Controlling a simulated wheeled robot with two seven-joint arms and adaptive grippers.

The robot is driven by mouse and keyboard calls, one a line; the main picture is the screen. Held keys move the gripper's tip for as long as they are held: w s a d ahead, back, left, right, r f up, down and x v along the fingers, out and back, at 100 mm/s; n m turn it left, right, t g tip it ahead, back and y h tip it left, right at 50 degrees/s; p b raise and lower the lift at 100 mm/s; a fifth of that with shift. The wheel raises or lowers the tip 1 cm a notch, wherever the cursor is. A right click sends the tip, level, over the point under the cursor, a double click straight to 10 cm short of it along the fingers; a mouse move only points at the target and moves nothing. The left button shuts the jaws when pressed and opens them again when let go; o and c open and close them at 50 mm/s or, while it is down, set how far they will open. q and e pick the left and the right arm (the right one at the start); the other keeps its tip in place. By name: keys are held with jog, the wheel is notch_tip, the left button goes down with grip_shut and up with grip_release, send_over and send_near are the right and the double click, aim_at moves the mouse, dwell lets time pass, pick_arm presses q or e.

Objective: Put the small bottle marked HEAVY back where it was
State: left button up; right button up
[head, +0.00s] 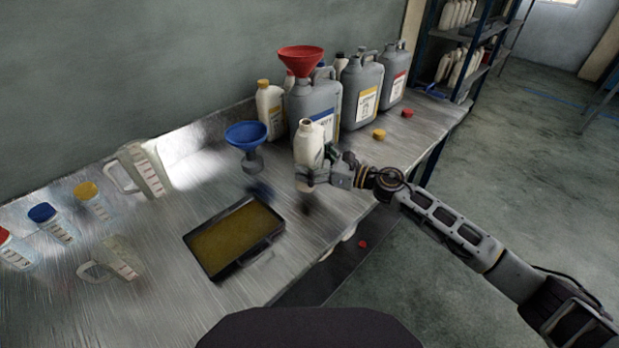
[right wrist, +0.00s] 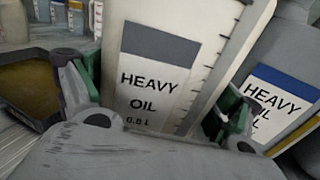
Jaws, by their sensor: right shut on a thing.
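The small white bottle marked HEAVY OIL (head: 308,143) is upright in my right gripper (head: 318,174) in the head view, with no cap on its neck. It appears raised, with a dark shadow on the table below it. In the right wrist view, my right gripper (right wrist: 155,108) has its green-padded fingers on either side of the bottle (right wrist: 210,35), whose HEAVY OIL label faces the camera. Behind it stands the large grey can with a HEAVY label (head: 325,119), which also shows in the wrist view (right wrist: 285,88). My left gripper is not in view.
A red funnel (head: 300,60) sits on the large can. A white bottle with a yellow cap (head: 270,108) stands left of it. A blue funnel (head: 246,135) is nearby. A tray of oil (head: 192,243) lies in front. Yellow (head: 379,134) and red (head: 407,112) caps lie right.

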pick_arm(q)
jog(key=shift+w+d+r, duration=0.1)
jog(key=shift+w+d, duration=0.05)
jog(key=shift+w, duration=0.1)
pick_arm(e)
jog(key=shift+f, duration=0.7)
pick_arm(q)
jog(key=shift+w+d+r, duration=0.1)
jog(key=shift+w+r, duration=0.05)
